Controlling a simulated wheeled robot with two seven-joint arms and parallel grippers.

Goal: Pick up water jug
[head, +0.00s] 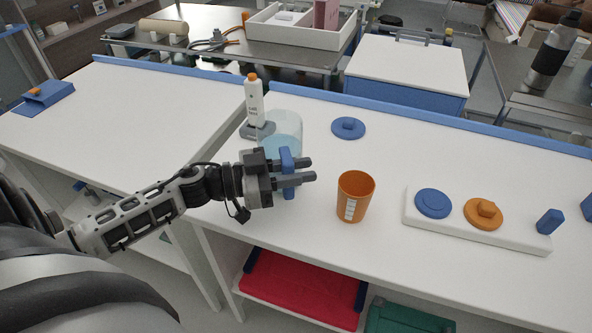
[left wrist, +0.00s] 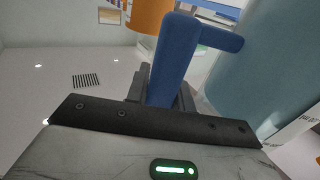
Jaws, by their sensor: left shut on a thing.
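The water jug (head: 283,124) is a pale, see-through blue vessel with a blue handle, on the white counter in the head view. My left gripper (head: 293,171) is in front of it, its fingers on either side of the blue handle and shut on it. In the left wrist view the blue handle (left wrist: 176,60) stands between the jaws, and the jug's pale blue body (left wrist: 262,70) is to the right. My arm and gripper hide the jug's lower part, so I cannot tell whether its base touches the counter. My right gripper is not in view.
An orange cup (head: 356,197) stands close to the right of the gripper. A white bottle (head: 254,103) with an orange cap is behind the jug. A blue lid (head: 348,128) lies behind the cup. A white board (head: 470,235) with knobbed discs is at right.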

